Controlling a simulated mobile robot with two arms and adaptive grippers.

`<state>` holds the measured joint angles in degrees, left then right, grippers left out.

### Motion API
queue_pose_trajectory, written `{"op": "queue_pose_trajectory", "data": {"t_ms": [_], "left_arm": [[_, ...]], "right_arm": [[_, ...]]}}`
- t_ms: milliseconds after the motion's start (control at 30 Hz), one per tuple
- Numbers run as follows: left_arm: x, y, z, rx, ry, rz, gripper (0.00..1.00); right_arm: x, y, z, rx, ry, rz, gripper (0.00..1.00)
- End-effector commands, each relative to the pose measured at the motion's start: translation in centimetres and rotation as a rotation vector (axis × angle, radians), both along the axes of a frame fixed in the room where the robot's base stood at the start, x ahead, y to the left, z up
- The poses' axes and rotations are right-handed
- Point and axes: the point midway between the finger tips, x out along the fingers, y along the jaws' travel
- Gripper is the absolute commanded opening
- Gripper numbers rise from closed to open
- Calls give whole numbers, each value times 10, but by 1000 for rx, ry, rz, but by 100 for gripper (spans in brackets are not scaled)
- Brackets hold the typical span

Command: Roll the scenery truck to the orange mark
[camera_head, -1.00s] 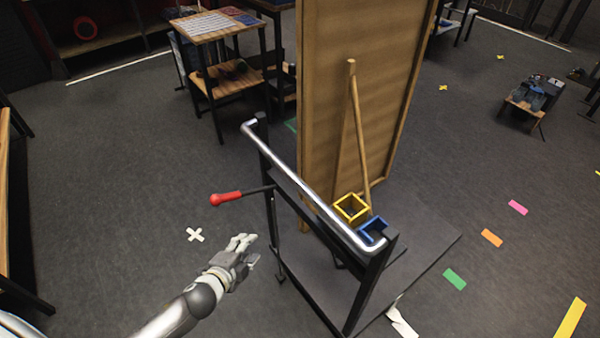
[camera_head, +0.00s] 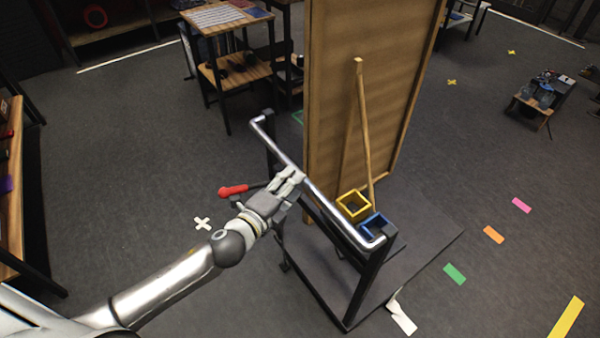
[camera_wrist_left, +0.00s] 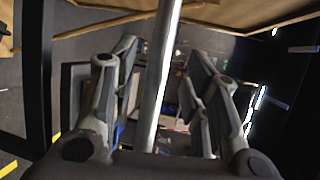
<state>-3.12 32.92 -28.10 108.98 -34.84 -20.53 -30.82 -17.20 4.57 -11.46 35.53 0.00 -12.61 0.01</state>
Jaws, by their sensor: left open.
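The scenery truck is a dark wheeled platform (camera_head: 415,255) with a tall tan panel (camera_head: 400,50) and a wooden brace on it. Its silver push bar (camera_head: 330,203) runs along the near side. My left gripper (camera_head: 296,178) is open at the bar's middle. In the left wrist view the bar (camera_wrist_left: 160,80) passes between the spread fingers of my left gripper (camera_wrist_left: 160,85). A red-handled lever (camera_head: 233,190) sticks out left below the bar. The orange mark (camera_head: 493,235) lies on the floor right of the truck, between a pink and a green mark. My right gripper is not in view.
A yellow square holder (camera_head: 353,206) and a blue one (camera_head: 373,224) sit by the bar's right end. A white cross (camera_head: 203,223) marks the floor at left. A table (camera_head: 225,20) stands behind. Shelving (camera_head: 12,190) lines the left edge. Floor around the colored marks is clear.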

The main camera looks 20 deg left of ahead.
Motion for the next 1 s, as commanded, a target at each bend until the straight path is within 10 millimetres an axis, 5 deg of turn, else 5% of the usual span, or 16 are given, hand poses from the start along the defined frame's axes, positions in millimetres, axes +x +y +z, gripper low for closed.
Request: {"op": "queue_pose_trajectory", "data": {"t_ms": [333, 767, 1000], "left_arm": [[40, -10, -7, -1, 0, 2, 42], [46, -12, -9, -1, 1, 1, 42], [46, -12, -9, -1, 1, 1, 12]], "right_arm": [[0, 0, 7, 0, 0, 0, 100], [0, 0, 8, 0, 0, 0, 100], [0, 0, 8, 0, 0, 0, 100]]}}
